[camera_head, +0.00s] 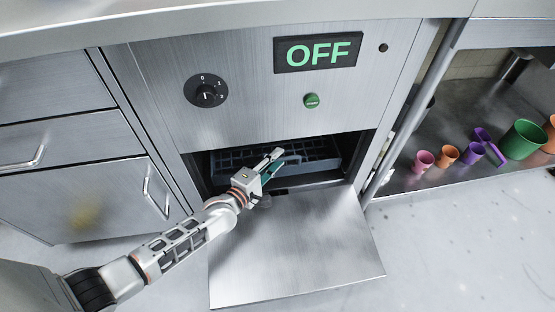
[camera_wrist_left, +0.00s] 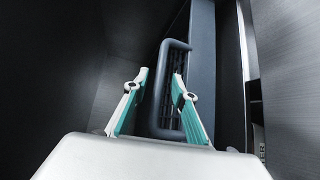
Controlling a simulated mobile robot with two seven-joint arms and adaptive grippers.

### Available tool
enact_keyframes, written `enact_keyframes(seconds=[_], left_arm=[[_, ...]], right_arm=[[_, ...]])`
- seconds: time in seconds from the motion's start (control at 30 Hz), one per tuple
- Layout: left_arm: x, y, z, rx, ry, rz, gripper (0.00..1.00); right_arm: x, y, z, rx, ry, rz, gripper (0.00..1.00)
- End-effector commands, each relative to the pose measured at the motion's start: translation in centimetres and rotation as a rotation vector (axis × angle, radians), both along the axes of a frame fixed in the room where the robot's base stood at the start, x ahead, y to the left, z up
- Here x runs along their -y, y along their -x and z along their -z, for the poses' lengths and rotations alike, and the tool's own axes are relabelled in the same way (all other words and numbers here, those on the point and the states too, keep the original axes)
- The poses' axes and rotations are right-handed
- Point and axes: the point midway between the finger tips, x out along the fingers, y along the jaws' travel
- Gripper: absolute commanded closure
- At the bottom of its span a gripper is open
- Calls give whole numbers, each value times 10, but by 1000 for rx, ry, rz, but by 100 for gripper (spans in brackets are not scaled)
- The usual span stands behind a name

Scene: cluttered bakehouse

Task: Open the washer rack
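The washer rack (camera_head: 318,152) is a dark blue-grey basket inside the low opening of the steel washer. Its front with a loop handle (camera_wrist_left: 158,95) shows in the left wrist view. My left gripper (camera_head: 272,162) reaches into the opening above the lowered door. In the left wrist view, the left gripper (camera_wrist_left: 160,78) is open, with its teal-lined fingers apart. The long bar of the handle appears between the two fingers; I cannot tell whether they touch it. My right gripper is not in view.
The washer door (camera_head: 300,250) lies folded down in front of the opening. Above are a dial (camera_head: 206,92), a green button (camera_head: 312,101) and an OFF display (camera_head: 318,52). Drawers stand at left. Several coloured cups stand on a shelf (camera_head: 425,182) at right.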

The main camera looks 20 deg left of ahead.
Motion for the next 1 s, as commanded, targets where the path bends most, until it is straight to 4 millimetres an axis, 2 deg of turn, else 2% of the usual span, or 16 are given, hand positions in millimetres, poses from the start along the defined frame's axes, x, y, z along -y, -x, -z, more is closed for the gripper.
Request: enact_keyframes(seconds=[0.33,0.43,0.77,1.0], left_arm=[[1,-4,-1,1,0,0,74],[1,-4,0,1,0,0,100],[3,-1,-1,1,1,1,100],[15,19,-5,4,2,1,100]], right_arm=[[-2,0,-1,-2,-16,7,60],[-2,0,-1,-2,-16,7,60],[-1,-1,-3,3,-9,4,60],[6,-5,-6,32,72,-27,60]])
